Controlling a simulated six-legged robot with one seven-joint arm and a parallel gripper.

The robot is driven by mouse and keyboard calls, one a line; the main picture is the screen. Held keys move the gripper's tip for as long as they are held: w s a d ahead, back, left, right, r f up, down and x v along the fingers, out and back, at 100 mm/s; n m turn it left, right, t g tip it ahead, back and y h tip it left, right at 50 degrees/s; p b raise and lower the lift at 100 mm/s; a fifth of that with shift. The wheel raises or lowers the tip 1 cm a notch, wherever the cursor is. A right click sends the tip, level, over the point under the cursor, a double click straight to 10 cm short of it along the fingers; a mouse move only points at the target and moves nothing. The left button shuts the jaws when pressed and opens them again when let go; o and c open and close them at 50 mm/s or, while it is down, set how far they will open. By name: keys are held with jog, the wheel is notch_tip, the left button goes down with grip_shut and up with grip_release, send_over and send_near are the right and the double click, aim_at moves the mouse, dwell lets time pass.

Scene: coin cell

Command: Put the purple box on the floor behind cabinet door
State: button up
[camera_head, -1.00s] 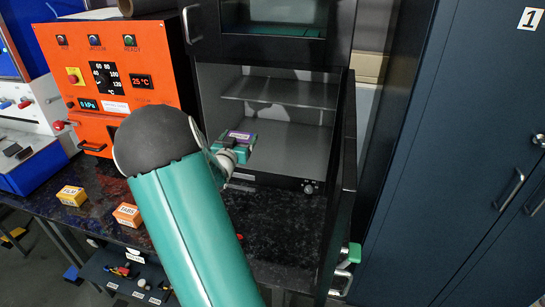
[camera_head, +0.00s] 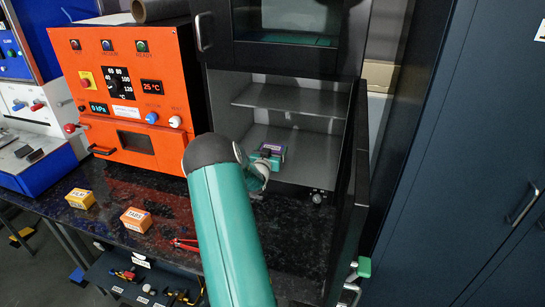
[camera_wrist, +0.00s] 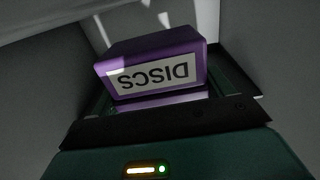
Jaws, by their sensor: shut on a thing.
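The purple box (camera_wrist: 155,60) fills the middle of the wrist view, with a white "DISCS" label that reads upside down. My gripper (camera_wrist: 160,105) is shut on it. In the head view, the purple box (camera_head: 272,148) shows at the end of my teal arm, at the open front of the grey cabinet compartment. My gripper (camera_head: 268,160) is partly hidden behind my arm there. The black cabinet door (camera_head: 350,190) stands swung open on the right side. The cabinet floor (camera_head: 310,172) looks bare around the box. I cannot tell whether the box touches the floor.
A shelf (camera_head: 290,101) crosses the compartment above the box. An orange oven panel (camera_head: 125,90) stands left of the cabinet. Two small boxes, yellow (camera_head: 80,198) and orange (camera_head: 135,219), and red pliers (camera_head: 186,244) lie on the dark counter (camera_head: 165,190).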

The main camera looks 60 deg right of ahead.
jog(key=shift+d+f, duration=0.2)
jog(key=shift+f, duration=1.45)
jog(key=shift+f, duration=0.15)
jog(key=o, duration=1)
jog(key=s+a, duration=0.2)
jog(key=a, duration=1)
